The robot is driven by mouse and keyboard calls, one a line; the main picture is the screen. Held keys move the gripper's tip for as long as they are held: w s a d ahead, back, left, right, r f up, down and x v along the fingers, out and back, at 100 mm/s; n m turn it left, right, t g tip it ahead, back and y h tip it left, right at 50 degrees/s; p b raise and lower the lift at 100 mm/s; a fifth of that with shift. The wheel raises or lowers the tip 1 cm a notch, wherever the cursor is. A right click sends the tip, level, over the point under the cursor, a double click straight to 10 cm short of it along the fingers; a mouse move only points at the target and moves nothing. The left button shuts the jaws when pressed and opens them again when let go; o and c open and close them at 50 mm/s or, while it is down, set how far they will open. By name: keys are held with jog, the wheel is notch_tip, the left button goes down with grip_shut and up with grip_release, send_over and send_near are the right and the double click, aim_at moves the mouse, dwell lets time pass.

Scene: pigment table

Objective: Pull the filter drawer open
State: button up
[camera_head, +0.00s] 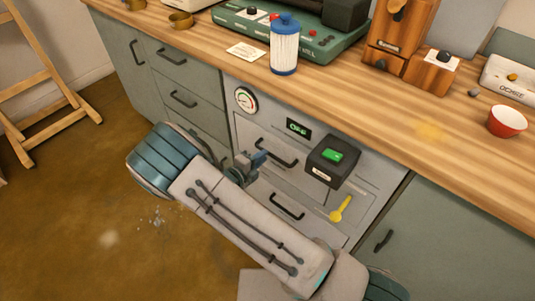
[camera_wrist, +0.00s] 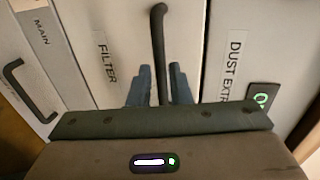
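The filter drawer (camera_wrist: 125,30) is a pale grey front labelled FILTER, with a dark bar handle (camera_wrist: 158,40). In the head view it is the upper drawer (camera_head: 250,133) of the grey dust-extraction unit, its handle (camera_head: 277,153) below the small OFF display. The drawer looks flush with the unit. My gripper (camera_wrist: 160,70) is open, with one blue finger on each side of the handle in the wrist view. Whether the fingers touch it, or how deep they reach, I cannot tell. In the head view my gripper (camera_head: 258,160) is at the handle's left end.
A lower drawer with its own handle (camera_head: 287,207) sits below; the wrist view shows a MAIN label (camera_wrist: 40,30) beside it. A black box with a green switch (camera_head: 333,160) and a yellow lever (camera_head: 341,208) are to the right. The wooden counter (camera_head: 400,125) overhangs above.

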jog(key=shift+x, duration=2)
